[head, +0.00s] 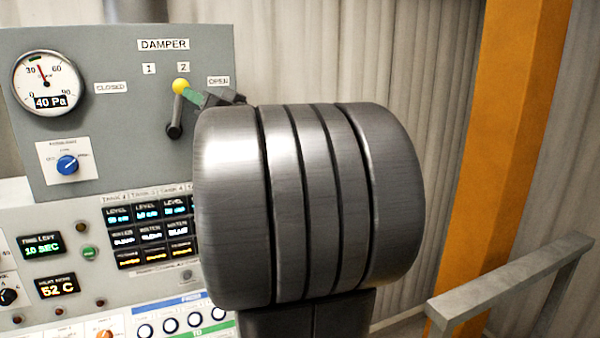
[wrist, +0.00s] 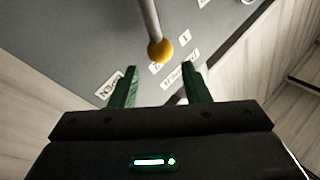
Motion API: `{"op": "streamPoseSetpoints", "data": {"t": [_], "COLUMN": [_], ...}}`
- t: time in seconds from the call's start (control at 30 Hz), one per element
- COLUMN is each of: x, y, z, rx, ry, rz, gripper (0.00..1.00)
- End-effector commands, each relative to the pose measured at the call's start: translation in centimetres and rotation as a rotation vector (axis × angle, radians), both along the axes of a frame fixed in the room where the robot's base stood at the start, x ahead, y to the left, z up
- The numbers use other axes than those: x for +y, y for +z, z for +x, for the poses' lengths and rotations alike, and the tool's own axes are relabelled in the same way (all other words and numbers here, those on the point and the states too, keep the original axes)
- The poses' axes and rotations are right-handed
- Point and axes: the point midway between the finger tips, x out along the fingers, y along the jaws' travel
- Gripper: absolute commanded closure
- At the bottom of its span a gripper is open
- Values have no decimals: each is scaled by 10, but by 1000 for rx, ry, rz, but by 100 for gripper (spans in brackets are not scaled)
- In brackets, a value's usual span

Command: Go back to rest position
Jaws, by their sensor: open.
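My gripper (wrist: 158,72) is open, its two green fingers apart and pointing at the grey damper panel. In the wrist view the yellow ball knob (wrist: 160,50) of the damper lever lies just ahead of the gap between the fingertips, and nothing is held. In the head view the damper lever's yellow knob (head: 181,86) points up near the "2" label. A green finger (head: 192,97) of my gripper shows right beside the knob. My own large metal arm joint hides most of the gripper and the area right of the panel.
The panel has a round gauge (head: 48,82) reading 40 Pa and a blue rotary knob (head: 67,164). Below is a console with lit displays (head: 150,232). An orange post (head: 510,150) and a grey railing (head: 510,280) stand at the right.

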Motion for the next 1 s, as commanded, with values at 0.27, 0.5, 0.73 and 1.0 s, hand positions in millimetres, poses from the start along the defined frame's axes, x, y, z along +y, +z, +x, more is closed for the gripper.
{"op": "streamPoseSetpoints", "data": {"t": [0.27,0.5,0.73,1.0], "x": [45,50,50,48], "y": [15,22,21,22], "z": [33,39,39,37], "rx": [-1,-22,-27,-30], "ry": [3,-2,0,-5], "rz": [0,-51,-64,-63], "gripper": [57,57,57,57]}}
